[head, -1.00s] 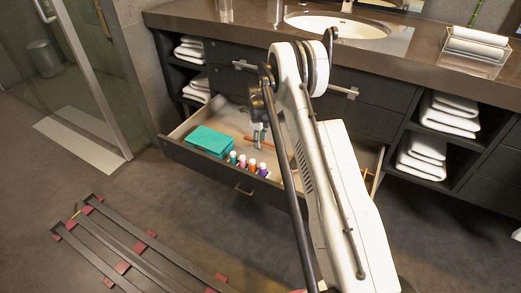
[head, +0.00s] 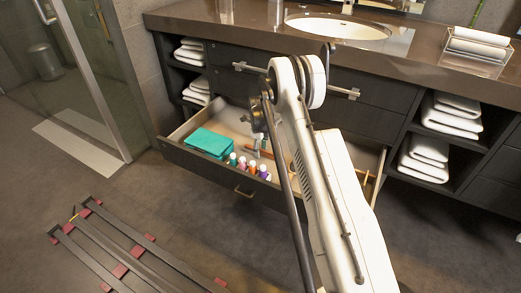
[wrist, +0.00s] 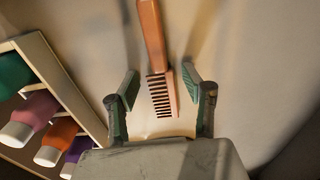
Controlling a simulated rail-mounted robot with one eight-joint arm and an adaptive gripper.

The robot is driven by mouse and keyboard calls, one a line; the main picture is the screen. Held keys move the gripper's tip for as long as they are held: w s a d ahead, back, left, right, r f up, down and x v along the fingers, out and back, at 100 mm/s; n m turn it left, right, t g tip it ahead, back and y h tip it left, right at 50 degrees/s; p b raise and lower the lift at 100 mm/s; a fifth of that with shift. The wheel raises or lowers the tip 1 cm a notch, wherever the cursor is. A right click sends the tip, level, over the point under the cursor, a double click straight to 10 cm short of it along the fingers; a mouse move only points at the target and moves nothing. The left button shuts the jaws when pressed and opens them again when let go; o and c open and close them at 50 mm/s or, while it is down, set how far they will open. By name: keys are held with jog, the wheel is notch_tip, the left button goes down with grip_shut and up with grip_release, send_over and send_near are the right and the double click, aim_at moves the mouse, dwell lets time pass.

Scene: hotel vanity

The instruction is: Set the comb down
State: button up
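The comb (wrist: 153,35) is orange-brown. In the wrist view it lies between my gripper's fingers (wrist: 161,82), with its dark-gapped teeth near the fingertips and its handle pointing up and away. The fingers are spread, with a gap on both sides of the comb. The comb appears to rest on the pale drawer floor. In the head view the comb (head: 264,154) is small inside the open drawer (head: 217,178), beside my gripper (head: 257,148), and partly hidden by my arm.
The wrist view shows the bottles in a pale-edged holder (wrist: 68,85) at the left. The drawer floor right of the comb looks clear.

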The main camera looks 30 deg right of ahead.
jog(key=s+a+r+n+t+p, duration=0.1)
jog(key=s+a+r+n, duration=0.1)
jog(key=r, duration=0.8)
jog(key=s+a+r+n+p, duration=0.1)
jog(key=a+r+n+p, duration=0.15)
jog(key=r, duration=0.75)
jog(key=s+a+r+n+t, duration=0.1)
jog(key=s+a+r+n, duration=0.1)
jog(key=r, duration=0.8)
jog(key=s+a+r+n+t, duration=0.2)
jog(key=s+a+r+n, duration=0.5)
jog(key=s+r, duration=0.4)
jog(key=s+a+r+n+t, duration=0.1)
jog(key=s+a+r+n, duration=0.1)
jog(key=s+r+n, duration=0.3)
jog(key=s+a+r+n, duration=0.1)
jog(key=s+a+n, duration=0.15)
jog(key=s, duration=0.45)
jog(key=s+a+f+n+t, duration=0.1)
jog(key=s+a+n, duration=0.1)
jog(key=s+n, duration=0.2)
jog(key=s+a+f+n+t, duration=0.1)
jog(key=s+n, duration=0.3)
jog(key=s, duration=0.6)
jog(key=shift+s+a+f+t, duration=0.35)
jog(key=shift+a+f, duration=0.1)
jog(key=shift+a, duration=0.25)
